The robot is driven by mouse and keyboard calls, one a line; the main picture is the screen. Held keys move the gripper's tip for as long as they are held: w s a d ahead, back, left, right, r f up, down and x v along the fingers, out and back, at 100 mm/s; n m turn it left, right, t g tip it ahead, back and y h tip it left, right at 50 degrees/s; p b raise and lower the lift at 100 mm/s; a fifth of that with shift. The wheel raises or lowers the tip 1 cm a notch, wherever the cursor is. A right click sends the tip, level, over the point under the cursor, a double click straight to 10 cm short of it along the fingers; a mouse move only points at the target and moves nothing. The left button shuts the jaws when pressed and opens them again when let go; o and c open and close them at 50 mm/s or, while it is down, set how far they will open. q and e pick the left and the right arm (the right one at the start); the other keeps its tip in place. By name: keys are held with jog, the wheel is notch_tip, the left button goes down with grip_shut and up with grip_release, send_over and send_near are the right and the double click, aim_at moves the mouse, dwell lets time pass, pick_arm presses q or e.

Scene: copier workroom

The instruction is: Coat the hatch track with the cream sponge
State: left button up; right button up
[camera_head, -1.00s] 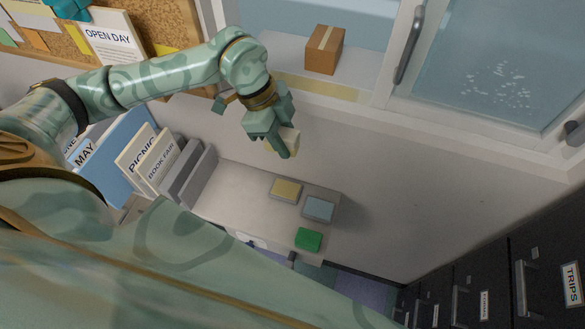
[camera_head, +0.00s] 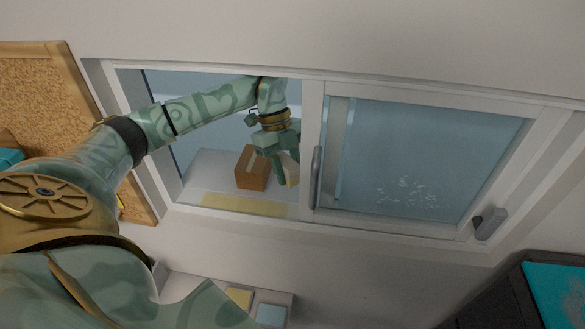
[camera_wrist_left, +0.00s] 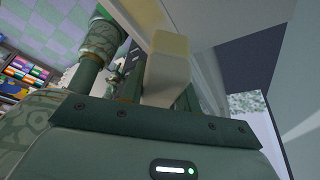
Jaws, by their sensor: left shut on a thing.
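My left gripper (camera_head: 284,170) is shut on the cream sponge (camera_head: 292,171). The sponge is a pale block between the fingers, partly hidden by them; it also shows in the left wrist view (camera_wrist_left: 168,72). The gripper is at the open left half of the hatch, in front of or beside a brown box; I cannot tell if the sponge touches anything. The hatch's lower frame (camera_head: 390,228) runs along the bottom of the opening and the glass pane; a separate track is hard to make out. My right gripper is not in view.
A brown taped box (camera_head: 251,168) stands on the ledge, behind a yellow strip (camera_head: 246,206). The sliding pane (camera_head: 430,160) has a grey handle (camera_head: 317,175). Yellow (camera_head: 238,297) and blue (camera_head: 271,314) blocks lie below. A corkboard (camera_head: 40,100) is at left.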

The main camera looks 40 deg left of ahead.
pick_arm(q)
jog(key=shift+w, duration=0.2)
jog(key=shift+p, duration=0.3)
jog(key=b, duration=0.5)
send_near(295, 205)
jog(key=shift+s+x, duration=0.2)
jog(key=shift+x, duration=0.7)
jog(key=shift+s+x, duration=0.2)
jog(key=shift+x, duration=0.65)
jog(key=shift+s+x, duration=0.2)
jog(key=shift+x, duration=0.7)
jog(key=shift+d+f, duration=0.15)
jog(key=shift+f, duration=0.3)
jog(key=shift+w+d+r, duration=0.1)
jog(key=shift+w+d, duration=0.2)
jog(key=shift+d, duration=0.2)
jog(key=shift+w+d, duration=0.15)
jog(key=shift+d, duration=0.1)
jog(key=shift+a, duration=0.1)
